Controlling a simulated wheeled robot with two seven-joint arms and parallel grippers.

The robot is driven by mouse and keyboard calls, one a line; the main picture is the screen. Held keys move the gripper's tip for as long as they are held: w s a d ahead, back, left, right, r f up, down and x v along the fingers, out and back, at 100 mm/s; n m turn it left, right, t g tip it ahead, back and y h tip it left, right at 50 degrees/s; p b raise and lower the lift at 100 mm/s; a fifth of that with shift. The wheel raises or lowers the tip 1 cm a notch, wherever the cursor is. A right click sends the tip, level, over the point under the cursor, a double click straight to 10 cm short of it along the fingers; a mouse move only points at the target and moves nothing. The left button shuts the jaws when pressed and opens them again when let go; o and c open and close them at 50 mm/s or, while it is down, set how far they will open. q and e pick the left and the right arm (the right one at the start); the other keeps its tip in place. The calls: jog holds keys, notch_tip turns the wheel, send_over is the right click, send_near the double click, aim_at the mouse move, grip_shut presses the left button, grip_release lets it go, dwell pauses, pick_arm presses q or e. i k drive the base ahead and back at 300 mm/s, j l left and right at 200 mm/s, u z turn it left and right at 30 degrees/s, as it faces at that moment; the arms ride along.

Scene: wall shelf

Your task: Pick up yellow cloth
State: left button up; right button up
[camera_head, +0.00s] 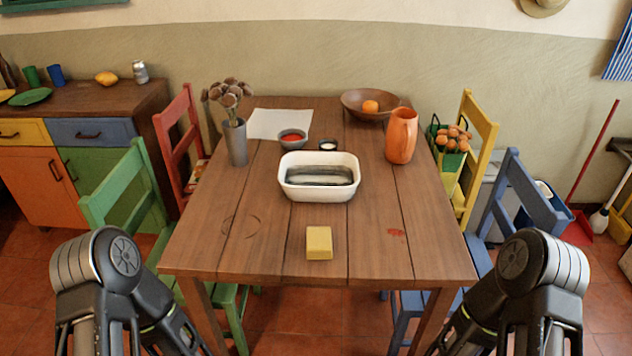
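A small yellow block-shaped thing (319,243), which may be the folded cloth, lies on the wooden table (384,255) near the middle of its front edge. Its top is flat and nothing covers it. It sits in front of the white dish, apart from it. My two arms show at the lower left and lower right, in front of the table and clear of it. Both grippers are outside the picture.
A white dish (342,194) with dark, silvery contents stands behind the yellow thing. Farther back are a bowl of red food (281,139), an orange pitcher (402,136), a vase (236,143) and a wooden bowl (355,111). Chairs flank the table. Its front is mostly clear.

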aim_at(319, 244)
jog(key=i+l, duration=0.1)
jog(key=l, duration=0.35)
jog(key=i+l, duration=0.1)
jog(key=l, duration=0.35)
jog(key=u, duration=1.75)
